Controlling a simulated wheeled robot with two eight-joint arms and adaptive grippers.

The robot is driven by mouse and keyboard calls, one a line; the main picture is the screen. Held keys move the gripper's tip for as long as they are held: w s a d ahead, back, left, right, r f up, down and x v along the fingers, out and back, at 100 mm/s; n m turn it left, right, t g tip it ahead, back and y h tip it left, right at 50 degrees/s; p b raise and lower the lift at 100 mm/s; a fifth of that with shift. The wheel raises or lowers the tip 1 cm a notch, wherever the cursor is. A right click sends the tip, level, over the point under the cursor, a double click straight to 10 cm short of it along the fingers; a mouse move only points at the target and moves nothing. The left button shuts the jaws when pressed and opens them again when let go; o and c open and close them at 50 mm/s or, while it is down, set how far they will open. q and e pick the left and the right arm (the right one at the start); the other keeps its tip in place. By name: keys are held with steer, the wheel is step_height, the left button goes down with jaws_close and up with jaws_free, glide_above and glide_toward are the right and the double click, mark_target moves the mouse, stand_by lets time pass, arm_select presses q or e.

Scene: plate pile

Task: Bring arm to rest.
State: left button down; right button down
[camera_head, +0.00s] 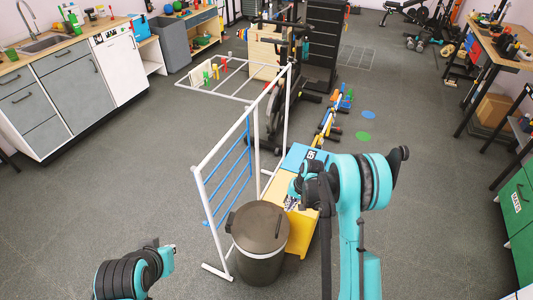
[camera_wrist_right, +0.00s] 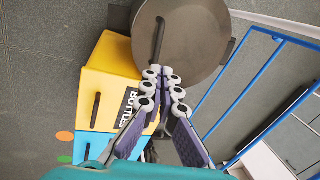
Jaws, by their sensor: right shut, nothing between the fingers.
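My right arm, teal with black rings, stands up at the lower right of the head view. Its gripper (camera_head: 293,203) is small and partly hidden there, over the yellow and blue bins. In the right wrist view the right gripper (camera_wrist_right: 164,76) has its two fingers together at the tips, shut and empty. Behind the fingertips are the bin lid and the yellow bin; I cannot tell how far below.
A dark-lidded round bin (camera_head: 258,228) stands by a yellow bin (camera_head: 301,232) and a blue bin (camera_head: 296,157). A white drying rack with blue bars (camera_head: 230,172) stands left of them. Kitchen counters (camera_head: 75,72) line the left. Open floor lies left and right.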

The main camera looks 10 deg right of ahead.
steer(key=s+a+r+n+t+h, duration=0.1)
steer(key=s+r, duration=0.3)
steer(key=r, duration=0.6)
steer(key=s+a+r+n+t, duration=0.1)
steer(key=s+r, duration=0.4)
steer(key=r, duration=0.5)
steer(key=s+r+n+t, duration=0.1)
steer(key=s+r+t, duration=0.1)
steer(key=s, duration=0.6)
steer(key=s+r+n+t+h, duration=0.1)
steer(key=s+r, duration=0.3)
steer(key=s, duration=0.4)
steer(key=shift+a+n+t+h, duration=0.2)
steer(key=shift+n+t+h, duration=0.1)
steer(key=shift+t, duration=0.1)
steer(key=shift+a, duration=0.1)
